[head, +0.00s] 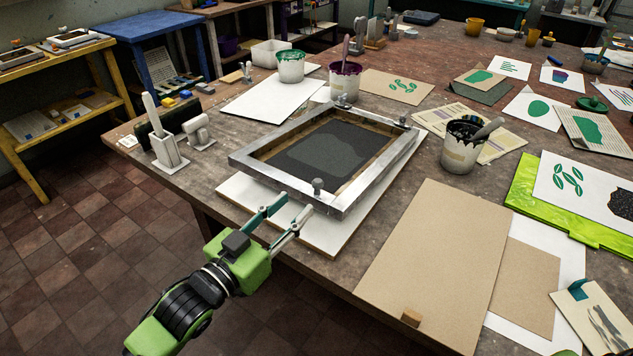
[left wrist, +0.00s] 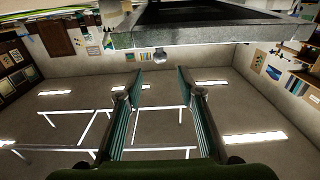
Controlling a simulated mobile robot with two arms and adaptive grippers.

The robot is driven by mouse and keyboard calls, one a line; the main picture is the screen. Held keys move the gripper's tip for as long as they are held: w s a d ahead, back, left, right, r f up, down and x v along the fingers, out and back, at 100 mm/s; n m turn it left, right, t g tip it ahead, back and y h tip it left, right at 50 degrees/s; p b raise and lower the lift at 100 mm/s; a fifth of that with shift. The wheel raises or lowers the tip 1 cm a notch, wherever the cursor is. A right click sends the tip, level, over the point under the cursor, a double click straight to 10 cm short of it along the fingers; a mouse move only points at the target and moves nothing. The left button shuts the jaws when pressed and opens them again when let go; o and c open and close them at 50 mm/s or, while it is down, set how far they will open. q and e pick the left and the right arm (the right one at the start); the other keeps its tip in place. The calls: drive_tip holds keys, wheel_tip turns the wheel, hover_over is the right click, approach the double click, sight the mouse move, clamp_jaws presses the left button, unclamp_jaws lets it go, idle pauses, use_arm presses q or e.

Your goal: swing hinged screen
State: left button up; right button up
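The hinged screen (head: 345,207) is a silver metal frame with a brown inner border and dark mesh. It lies low and looks about flat over a white board (head: 237,190) on the table. A small knob (head: 317,187) stands on its near bar, and metal fittings (head: 343,100) sit at its far side. My left gripper (head: 289,211) is open and empty at the near left bar; I cannot tell whether it touches. In the left wrist view its fingers (left wrist: 159,76) are spread, with the frame bar (left wrist: 210,35) just beyond the tips. My right gripper is not in view.
A dark ink pot (head: 461,147) stands right of the screen; green and purple pots (head: 291,68) stand behind. A brown board (head: 430,265) lies at the front right, with prints beyond it. A white holder with a tool (head: 166,152) stands left. Tiled floor is open at the left.

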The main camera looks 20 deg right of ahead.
sight(314, 187)
use_arm(q)
drive_tip(key=p+x, duration=0.1)
drive_tip(key=x, duration=0.8)
drive_tip(key=shift+w+d, duration=0.3)
drive_tip(key=shift+c, duration=0.4)
clamp_jaws()
